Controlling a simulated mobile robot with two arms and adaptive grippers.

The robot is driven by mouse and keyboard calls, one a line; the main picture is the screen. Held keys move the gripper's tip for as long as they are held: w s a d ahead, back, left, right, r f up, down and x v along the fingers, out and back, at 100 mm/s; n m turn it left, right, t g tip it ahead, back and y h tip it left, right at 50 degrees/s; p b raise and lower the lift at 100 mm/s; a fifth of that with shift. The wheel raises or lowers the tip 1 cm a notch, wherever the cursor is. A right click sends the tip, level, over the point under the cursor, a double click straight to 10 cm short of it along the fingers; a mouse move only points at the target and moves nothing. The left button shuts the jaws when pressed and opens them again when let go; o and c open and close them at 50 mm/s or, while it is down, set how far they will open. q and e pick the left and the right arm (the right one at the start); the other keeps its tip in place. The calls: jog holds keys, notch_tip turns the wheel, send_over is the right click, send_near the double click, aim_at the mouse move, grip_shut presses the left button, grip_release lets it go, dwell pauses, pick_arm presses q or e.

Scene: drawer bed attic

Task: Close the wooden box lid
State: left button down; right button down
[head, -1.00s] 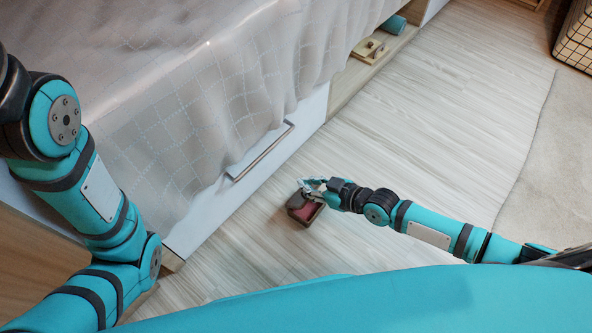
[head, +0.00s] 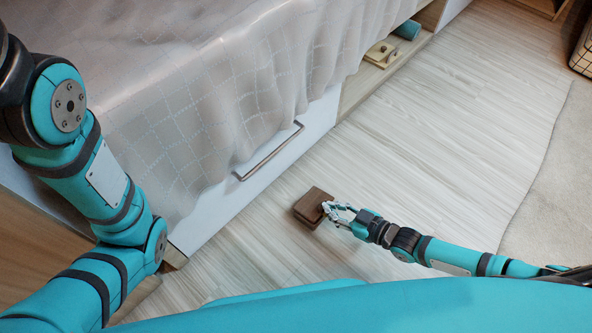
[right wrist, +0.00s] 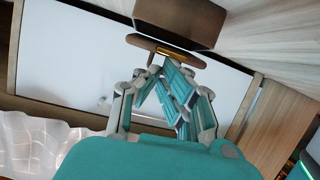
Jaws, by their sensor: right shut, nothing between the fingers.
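The small brown wooden box (head: 310,212) stands on the floor in the head view, and its lid (head: 315,200) now lies over its opening. In the right wrist view the box body (right wrist: 180,18) is at the top and the lid (right wrist: 150,44) shows as a thin slab beside it with a golden strip. I cannot tell whether the lid is fully down. My right gripper (head: 327,208) is shut and empty at the lid's right edge; its fingertips also show in the right wrist view (right wrist: 162,72), close to the lid. My left gripper is out of view.
A bed with a sheer cover (head: 220,90) and a white drawer front (head: 270,165) with a metal handle (head: 268,152) stands behind the box. A shelf at the top holds a wooden item (head: 382,53) and a teal roll (head: 408,30). Open floor (head: 430,150) lies to the right.

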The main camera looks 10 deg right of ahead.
jog(key=shift+s+d+f, duration=0.1)
jog(key=shift+s+f, duration=0.05)
jog(key=shift+f, duration=0.15)
dwell(0.4)
jog(key=shift+f, duration=0.1)
